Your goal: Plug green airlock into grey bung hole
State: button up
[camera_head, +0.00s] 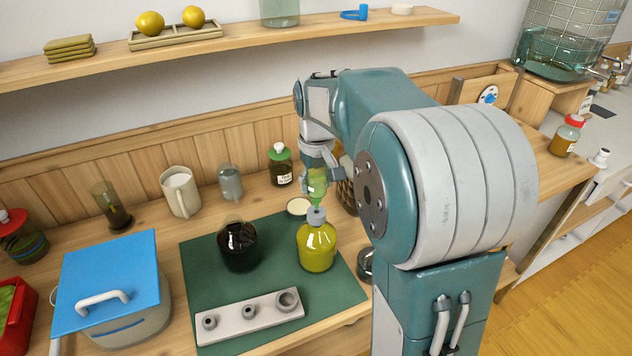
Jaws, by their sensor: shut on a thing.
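My gripper (318,168) points down and is shut on the green airlock (317,186). The airlock is upright over the grey bung (316,215) in the neck of a jar of yellow-green liquid (317,247). The airlock's lower end meets the top of the bung in the picture. I cannot tell whether it is in the hole or just above it. The hole itself is hidden. The jar stands on a dark green mat (340,290).
A dark jar (238,246) stands left of the yellow-green jar. A pale block with several grey bungs (248,318) lies in front. A blue-lidded box (112,285) is at left. A wooden shelf (235,42) runs above.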

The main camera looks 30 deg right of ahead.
jog(key=shift+f, duration=1.45)
dwell(0.4)
jog(key=o, duration=1.4)
jog(key=shift+c, duration=0.2)
jog(key=shift+r, duration=2.3)
notch_tip(320, 180, up, 12)
jog(key=shift+f, duration=0.1)
